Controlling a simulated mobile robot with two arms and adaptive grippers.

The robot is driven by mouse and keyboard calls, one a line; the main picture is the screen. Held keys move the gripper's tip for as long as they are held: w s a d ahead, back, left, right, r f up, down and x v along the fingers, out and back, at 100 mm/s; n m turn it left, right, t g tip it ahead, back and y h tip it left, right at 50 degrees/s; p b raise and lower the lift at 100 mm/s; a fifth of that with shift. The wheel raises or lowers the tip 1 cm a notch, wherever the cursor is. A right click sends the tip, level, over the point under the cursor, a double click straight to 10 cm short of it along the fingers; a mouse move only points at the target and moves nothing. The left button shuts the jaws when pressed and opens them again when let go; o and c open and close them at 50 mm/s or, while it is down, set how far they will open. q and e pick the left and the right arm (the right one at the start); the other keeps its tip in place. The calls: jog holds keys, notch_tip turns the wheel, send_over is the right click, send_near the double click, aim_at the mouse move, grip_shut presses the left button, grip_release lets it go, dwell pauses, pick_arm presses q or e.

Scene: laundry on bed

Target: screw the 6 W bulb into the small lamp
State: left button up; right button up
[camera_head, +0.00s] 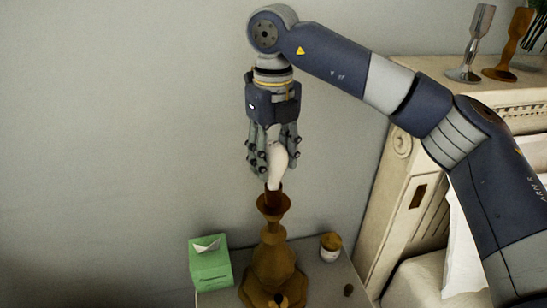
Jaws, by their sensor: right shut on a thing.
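A brown wooden-looking lamp (272,262) without a shade stands upright on a nightstand, with its reddish-brown socket (273,198) at the top. My right gripper (272,163) points straight down above the lamp. It is shut on a white bulb (277,158), whose upper part is between the fingers. The bulb's lower end is at the top of the socket; I cannot tell how far inside it sits. No wattage marking is readable on the bulb. My left gripper is not in view.
On the pale nightstand (318,288), a green tissue box (210,262) stands left of the lamp. A small jar with a brown lid (330,247) and a small dark knob-like object (348,290) lie to its right. A carved headboard (405,190) with two goblets on top stands at right.

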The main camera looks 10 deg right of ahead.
jog(key=shift+m+b, duration=0.4)
jog(key=shift+m, duration=1.3)
jog(key=shift+f+m+b, duration=0.1)
jog(key=shift+m+b, duration=0.2)
jog(key=shift+m, duration=1.4)
jog(key=o, duration=1.1)
jog(key=shift+o, duration=0.2)
